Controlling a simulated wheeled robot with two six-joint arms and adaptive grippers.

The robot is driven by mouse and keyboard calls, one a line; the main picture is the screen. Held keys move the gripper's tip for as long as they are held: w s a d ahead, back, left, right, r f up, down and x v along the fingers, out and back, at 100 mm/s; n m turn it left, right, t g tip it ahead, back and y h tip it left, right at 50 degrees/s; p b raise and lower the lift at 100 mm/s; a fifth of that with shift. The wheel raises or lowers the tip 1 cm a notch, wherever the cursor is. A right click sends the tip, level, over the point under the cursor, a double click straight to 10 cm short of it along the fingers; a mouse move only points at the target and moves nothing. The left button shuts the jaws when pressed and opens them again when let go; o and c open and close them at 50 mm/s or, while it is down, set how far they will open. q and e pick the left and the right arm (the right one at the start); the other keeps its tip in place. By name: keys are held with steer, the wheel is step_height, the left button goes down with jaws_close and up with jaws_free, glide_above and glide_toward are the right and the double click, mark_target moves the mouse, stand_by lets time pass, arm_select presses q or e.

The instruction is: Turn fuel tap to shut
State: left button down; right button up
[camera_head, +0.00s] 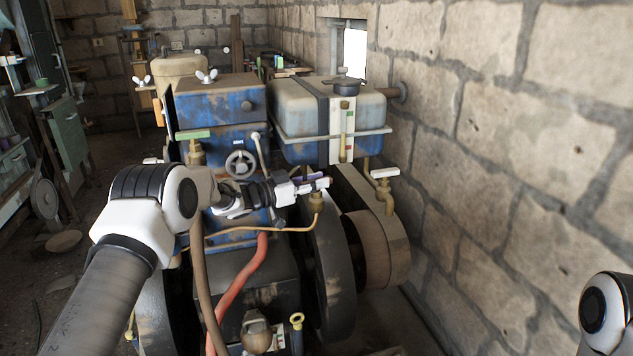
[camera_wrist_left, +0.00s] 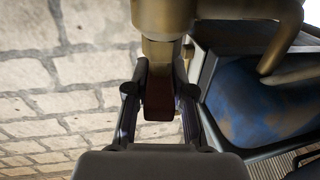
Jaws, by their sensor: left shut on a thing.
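A brass tap (camera_head: 317,201) with a thin copper pipe at its foot stands above the dark wheel, right of the blue engine block. My left gripper (camera_head: 311,186) reaches it from the left. In the left wrist view, my left gripper (camera_wrist_left: 158,105) is shut on a dark red lever (camera_wrist_left: 158,98), with a finger on each side. The brass tap body (camera_wrist_left: 162,17) is just beyond the lever. The fingers hide part of the lever in the head view. My right gripper is out of view; only part of my right arm shows at the lower right.
A second tap with a white lever (camera_head: 385,173) is to the right, and one with a green lever (camera_head: 192,135) to the left. The grey tank (camera_head: 300,105) is above. A red hose (camera_head: 240,290) hangs below. The stone wall (camera_head: 520,150) bounds the right.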

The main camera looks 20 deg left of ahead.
arm_select(q)
steer(key=shift+m+g+h+b, duration=0.4)
steer(key=shift+m+g+h, duration=0.7)
steer(key=shift+g, duration=0.3)
steer(key=c, duration=1)
jaws_free()
steer(key=v, duration=1.2)
